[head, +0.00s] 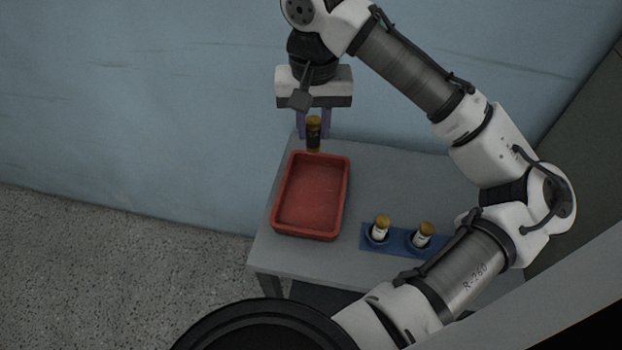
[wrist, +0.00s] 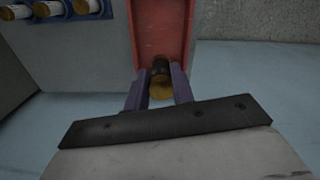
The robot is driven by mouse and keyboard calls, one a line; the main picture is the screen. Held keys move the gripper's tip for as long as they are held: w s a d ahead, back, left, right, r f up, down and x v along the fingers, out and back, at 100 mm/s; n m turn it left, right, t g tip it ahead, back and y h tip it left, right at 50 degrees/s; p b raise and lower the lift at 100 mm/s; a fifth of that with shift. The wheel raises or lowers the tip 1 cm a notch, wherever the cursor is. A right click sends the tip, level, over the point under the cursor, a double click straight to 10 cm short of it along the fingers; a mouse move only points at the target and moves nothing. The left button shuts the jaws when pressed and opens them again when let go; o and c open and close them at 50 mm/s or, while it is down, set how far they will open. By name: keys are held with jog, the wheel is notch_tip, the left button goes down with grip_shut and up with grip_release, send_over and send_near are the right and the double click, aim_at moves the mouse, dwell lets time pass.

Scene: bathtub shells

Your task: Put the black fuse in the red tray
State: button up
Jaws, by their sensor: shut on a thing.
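The black fuse (head: 314,140), a dark cylinder with a yellow-brown cap, is held upright between the purple fingers of my gripper (head: 313,124). In the wrist view the fuse (wrist: 160,70) shows between the fingers (wrist: 160,87), cap toward the camera. The red tray (head: 313,198) is an empty, shallow rectangular tray on the left part of the grey table. The fuse is at the tray's far edge in the head view, and its lower end appears close to the rim. In the wrist view the tray (wrist: 185,30) lies just beyond the fuse. I cannot tell whether they touch.
A blue rack (head: 398,241) on the grey table (head: 400,165) holds white fuses with yellow caps, such as this one (head: 381,229); several show in the wrist view. A blue wall (head: 130,110) stands behind the table. My arm passes over the table's right side.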

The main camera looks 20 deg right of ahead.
aim_at(313, 150)
notch_tip(313, 150, down, 15)
jog(key=shift+f+p, duration=0.2)
jog(key=shift+p, duration=0.35)
jog(key=shift+f, duration=0.2)
jog(key=o, duration=1)
jog(key=shift+r, duration=0.1)
notch_tip(313, 150, up, 12)
jog(key=shift+r+b, duration=0.15)
jog(key=shift+b, duration=0.6)
